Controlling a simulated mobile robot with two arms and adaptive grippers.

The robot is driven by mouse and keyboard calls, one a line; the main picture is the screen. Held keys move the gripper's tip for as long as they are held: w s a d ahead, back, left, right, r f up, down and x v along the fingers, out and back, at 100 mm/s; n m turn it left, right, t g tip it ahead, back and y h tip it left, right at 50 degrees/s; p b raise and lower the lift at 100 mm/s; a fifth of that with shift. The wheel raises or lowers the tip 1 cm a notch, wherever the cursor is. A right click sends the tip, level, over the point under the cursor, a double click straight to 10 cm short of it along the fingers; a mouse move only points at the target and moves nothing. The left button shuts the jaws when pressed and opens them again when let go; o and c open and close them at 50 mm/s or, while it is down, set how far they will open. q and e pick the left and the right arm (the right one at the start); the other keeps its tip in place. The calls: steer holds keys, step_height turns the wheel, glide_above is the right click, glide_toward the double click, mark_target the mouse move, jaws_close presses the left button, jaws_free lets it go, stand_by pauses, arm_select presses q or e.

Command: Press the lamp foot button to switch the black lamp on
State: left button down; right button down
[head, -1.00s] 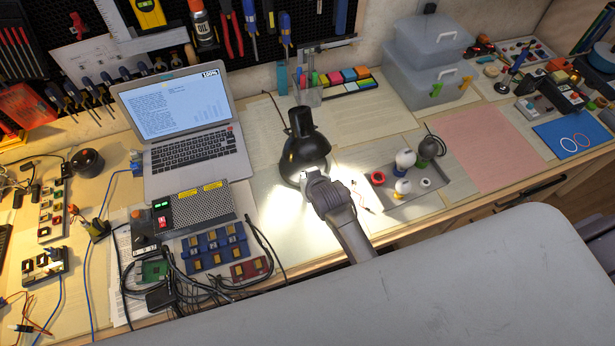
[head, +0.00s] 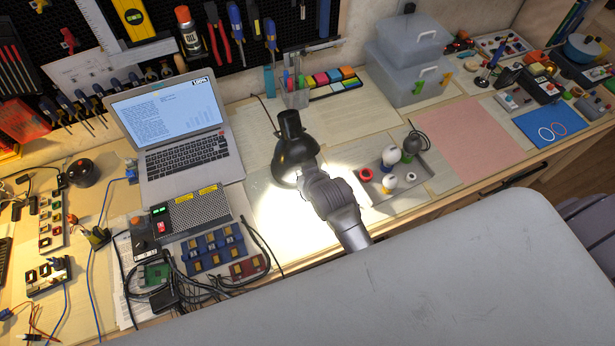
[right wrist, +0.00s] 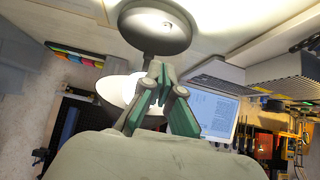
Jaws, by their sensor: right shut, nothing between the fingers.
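The glowing shade opening (right wrist: 113,88) is left of the fingers. My right gripper (head: 309,173) is at the shade's lower right. Its shut, empty fingertips (right wrist: 157,72) point towards the foot; contact cannot be told. My left gripper is not in view.
The laptop (head: 182,155) and a power supply box (head: 198,211) with cables are left of the lamp. A grey tray (head: 408,195) with bulbs is at its right. A pen holder (head: 296,97) stands behind. The pink mat (head: 468,145) is bare.

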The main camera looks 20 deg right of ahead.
steer(key=v, duration=0.4)
steer(key=shift+r, duration=0.2)
stand_by(0.3)
